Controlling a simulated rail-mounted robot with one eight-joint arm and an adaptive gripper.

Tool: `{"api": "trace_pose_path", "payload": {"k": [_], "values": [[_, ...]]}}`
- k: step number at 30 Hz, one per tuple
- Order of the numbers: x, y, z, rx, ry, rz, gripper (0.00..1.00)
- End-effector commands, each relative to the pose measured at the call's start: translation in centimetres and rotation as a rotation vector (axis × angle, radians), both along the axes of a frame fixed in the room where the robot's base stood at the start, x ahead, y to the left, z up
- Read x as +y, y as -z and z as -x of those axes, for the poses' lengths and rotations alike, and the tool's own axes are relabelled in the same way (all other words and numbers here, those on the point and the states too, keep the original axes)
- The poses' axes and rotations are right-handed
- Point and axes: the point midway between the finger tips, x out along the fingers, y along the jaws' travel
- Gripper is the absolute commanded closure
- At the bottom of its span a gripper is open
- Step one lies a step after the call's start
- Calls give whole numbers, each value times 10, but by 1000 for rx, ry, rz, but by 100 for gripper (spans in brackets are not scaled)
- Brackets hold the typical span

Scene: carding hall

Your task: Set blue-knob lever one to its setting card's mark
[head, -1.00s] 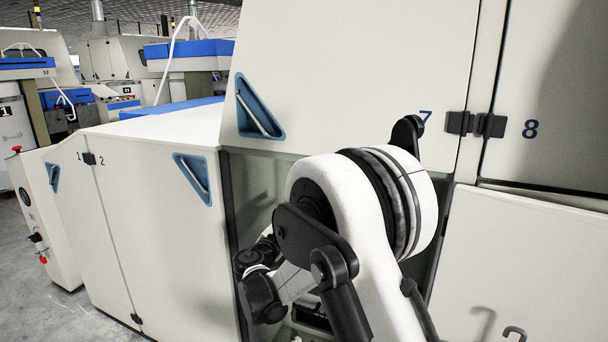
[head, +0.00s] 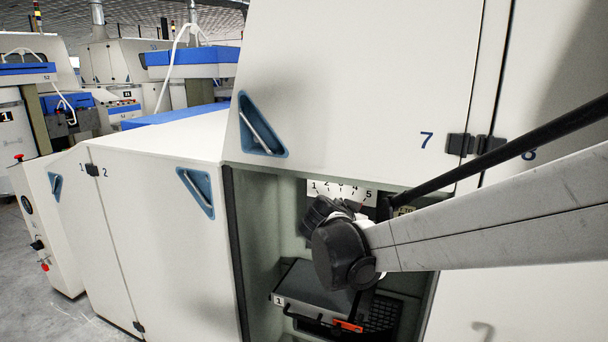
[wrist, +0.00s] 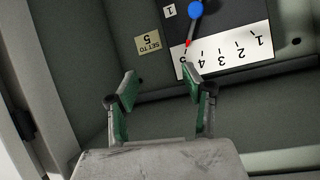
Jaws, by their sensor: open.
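In the wrist view the lever's blue knob (wrist: 195,10) shows at the top, on a dark plate labelled 1. Its thin arm runs down to a red tip (wrist: 187,43), which lies at or very near the 5 mark. The white scale (wrist: 228,53) appears upside down, with 5 at the left and 1 at the right. The setting card (wrist: 148,41) reads SET TO 5. My gripper (wrist: 160,80) is open and empty, apart from the knob, its right fingertip below the scale's 5 end. In the head view my arm hides the knob and gripper; part of the scale (head: 325,188) shows.
The open bay has side walls (head: 262,240) and a dark tray (head: 315,287) labelled 1 with an orange tag (head: 348,325) low inside. Closed panel 7 (head: 350,80) is above, and a panel with a blue handle recess (head: 196,190) stands left.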

Motion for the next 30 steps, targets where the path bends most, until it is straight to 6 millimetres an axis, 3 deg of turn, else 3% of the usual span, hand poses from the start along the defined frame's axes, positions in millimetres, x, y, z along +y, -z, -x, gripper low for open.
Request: {"api": "trace_pose_path", "payload": {"k": [6, 15, 23, 30], "values": [[-37, -22, 61, 149, -52, 9, 55], [-66, -34, 148, 323, -169, 6, 55], [-76, -35, 225, 431, -302, -7, 55], [-73, -29, 290, 491, -443, -21, 55]]}}
